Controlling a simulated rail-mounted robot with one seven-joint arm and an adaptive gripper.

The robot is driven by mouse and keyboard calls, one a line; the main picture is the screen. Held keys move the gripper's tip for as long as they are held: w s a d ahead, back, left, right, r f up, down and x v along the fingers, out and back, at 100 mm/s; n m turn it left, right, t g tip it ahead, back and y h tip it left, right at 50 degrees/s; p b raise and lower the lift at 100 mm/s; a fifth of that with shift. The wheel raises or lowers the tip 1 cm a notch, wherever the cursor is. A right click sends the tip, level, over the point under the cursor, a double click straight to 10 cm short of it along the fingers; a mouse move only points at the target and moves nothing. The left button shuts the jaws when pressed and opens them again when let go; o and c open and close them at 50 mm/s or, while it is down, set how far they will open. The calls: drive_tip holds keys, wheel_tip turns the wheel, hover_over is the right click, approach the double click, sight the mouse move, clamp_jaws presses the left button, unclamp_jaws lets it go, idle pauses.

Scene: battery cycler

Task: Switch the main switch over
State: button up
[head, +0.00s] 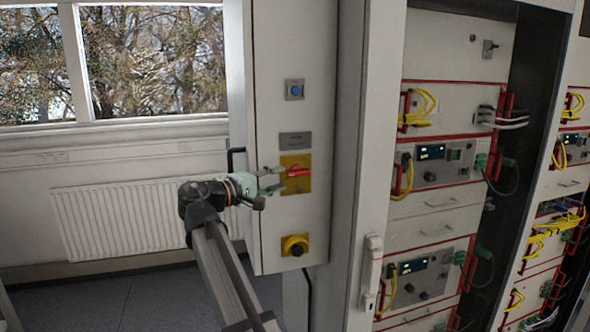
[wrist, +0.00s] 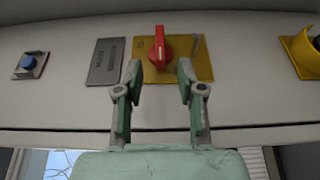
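The main switch is a red handle (head: 298,172) on a yellow plate (head: 291,188), on the front of a pale grey cabinet. In the head view the handle lies roughly sideways. In the wrist view the red handle (wrist: 160,48) runs up and down the picture, on the yellow plate (wrist: 203,71). My gripper (head: 270,181) is just left of the handle in the head view. In the wrist view my gripper (wrist: 158,73) is open, with one fingertip on each side of the handle's near end. A gap shows on both sides, and nothing is held.
A blue button (head: 294,89) and a grey label (head: 295,140) are above the switch. A black cabinet handle (head: 234,160) is close behind my gripper. Racks with yellow cables (head: 420,105) stand to the right.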

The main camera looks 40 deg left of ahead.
sight(291, 175)
drive_tip(key=p+x, duration=0.1)
drive_tip(key=x, duration=0.5)
drive_tip(key=shift+w+p, duration=0.4)
drive_tip(key=shift+c, duration=0.3)
clamp_jaws()
